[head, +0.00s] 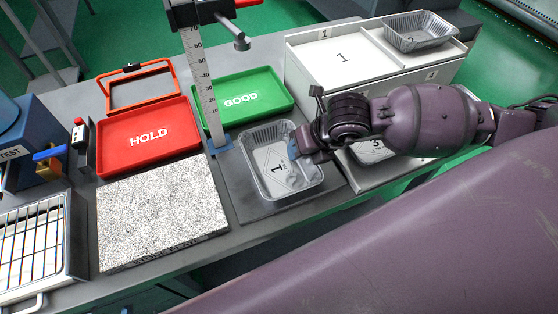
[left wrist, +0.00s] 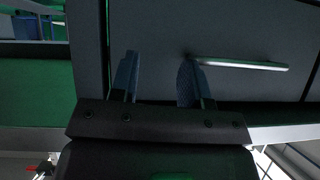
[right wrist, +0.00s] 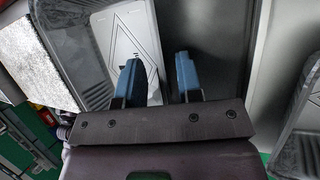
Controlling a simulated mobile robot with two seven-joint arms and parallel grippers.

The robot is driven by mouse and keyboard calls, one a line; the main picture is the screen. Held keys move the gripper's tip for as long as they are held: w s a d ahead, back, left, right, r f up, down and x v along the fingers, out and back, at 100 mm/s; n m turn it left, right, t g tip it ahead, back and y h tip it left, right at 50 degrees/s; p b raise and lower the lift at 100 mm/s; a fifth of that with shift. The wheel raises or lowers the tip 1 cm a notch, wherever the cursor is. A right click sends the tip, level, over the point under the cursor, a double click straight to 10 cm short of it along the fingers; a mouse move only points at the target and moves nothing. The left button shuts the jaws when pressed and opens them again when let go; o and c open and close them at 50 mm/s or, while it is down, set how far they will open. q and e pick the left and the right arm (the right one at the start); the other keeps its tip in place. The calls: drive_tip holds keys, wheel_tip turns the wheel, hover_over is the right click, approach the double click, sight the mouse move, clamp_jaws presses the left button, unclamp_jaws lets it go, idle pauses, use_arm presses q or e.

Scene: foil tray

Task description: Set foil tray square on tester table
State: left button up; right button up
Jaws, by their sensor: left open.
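The foil tray (head: 262,190), silvery and open-topped, is on the dark grey tester table (head: 232,188) beneath the ruled post. A white "1" panel shows inside it. Its left side looks roughly parallel to the table's edge. My right gripper (head: 296,150) is at the tray's right side and hides part of that rim. In the right wrist view, my right gripper's blue fingers (right wrist: 158,80) stand apart, one over the tray (right wrist: 75,50), the other over dark surface; contact is unclear. My left gripper (left wrist: 157,80) is open and empty, facing a dark grey panel with a bar handle.
A ruled post (head: 203,85) on a blue base stands behind the tray. A red HOLD tray (head: 120,160), green GOOD tray (head: 270,104) and speckled stone slab (head: 160,215) lie leftward and behind. Another foil tray (head: 440,42) sits on the white stand (head: 310,58) at back right.

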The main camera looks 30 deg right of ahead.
drive_tip(key=shift+f, duration=0.1)
clamp_jaws()
idle(0.4)
